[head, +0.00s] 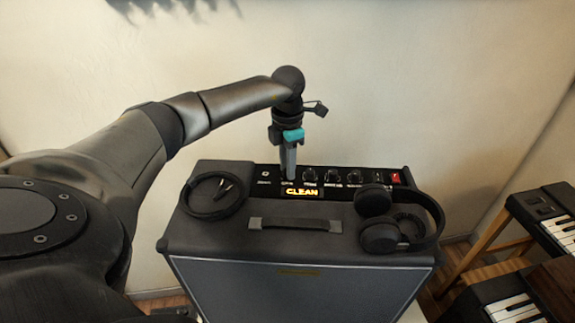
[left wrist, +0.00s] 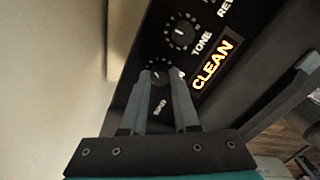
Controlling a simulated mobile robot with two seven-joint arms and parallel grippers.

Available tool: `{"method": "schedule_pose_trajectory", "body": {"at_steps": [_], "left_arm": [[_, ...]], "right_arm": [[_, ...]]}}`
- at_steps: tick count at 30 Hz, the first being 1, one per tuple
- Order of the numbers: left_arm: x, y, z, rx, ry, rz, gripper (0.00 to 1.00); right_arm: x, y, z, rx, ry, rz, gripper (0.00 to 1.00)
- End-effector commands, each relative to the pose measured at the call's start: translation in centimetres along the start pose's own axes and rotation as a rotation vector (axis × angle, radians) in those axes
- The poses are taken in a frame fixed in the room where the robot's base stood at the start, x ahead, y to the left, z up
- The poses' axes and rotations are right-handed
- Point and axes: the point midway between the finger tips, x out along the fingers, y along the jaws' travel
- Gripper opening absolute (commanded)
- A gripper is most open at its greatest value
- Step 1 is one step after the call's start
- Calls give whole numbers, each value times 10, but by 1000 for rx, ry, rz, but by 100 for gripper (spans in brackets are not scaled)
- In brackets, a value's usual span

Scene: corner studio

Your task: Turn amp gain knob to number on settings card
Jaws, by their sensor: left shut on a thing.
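The black guitar amp (head: 300,245) stands below my left arm, with a row of knobs along the back of its top. My left gripper (head: 288,176) points down at the left part of the panel. In the left wrist view its two fingertips (left wrist: 167,76) are shut around a small dark knob (left wrist: 157,72), apparently the gain knob. The fingers partly hide its label and scale. A lit display (left wrist: 212,63) beside the knobs reads CLEAN. I cannot make out a settings card in either view. My right gripper is not in view.
A coiled black cable (head: 213,195) lies on the amp's left top, and black headphones (head: 398,220) lie on the right. A carry handle (head: 295,223) is between them. A red switch (head: 396,178) ends the panel. Keyboards (head: 545,220) stand at the far right.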

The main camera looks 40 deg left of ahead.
Motion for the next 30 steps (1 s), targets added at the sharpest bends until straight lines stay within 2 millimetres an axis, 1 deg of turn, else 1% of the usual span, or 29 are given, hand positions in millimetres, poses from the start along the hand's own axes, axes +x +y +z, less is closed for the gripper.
{"method": "schedule_pose_trajectory", "body": {"at_steps": [7, 8, 15, 24, 26, 28, 30], "left_arm": [[-1, 1, 1, -2, -4, 2, 0], [-1, 1, 1, -2, -4, 2, 32], [-1, 0, 0, -2, -2, 1, 59], [-3, 0, 0, -2, -2, 1, 59], [-8, 0, 1, -1, -4, 2, 59], [-17, 1, 1, -1, -4, 2, 59], [-31, 1, 1, -1, -6, 3, 59]], "right_arm": [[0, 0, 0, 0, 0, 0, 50], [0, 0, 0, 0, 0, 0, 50], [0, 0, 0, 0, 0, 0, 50], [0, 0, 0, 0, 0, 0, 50], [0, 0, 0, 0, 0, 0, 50], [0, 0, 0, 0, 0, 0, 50], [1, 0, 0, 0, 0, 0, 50]]}}
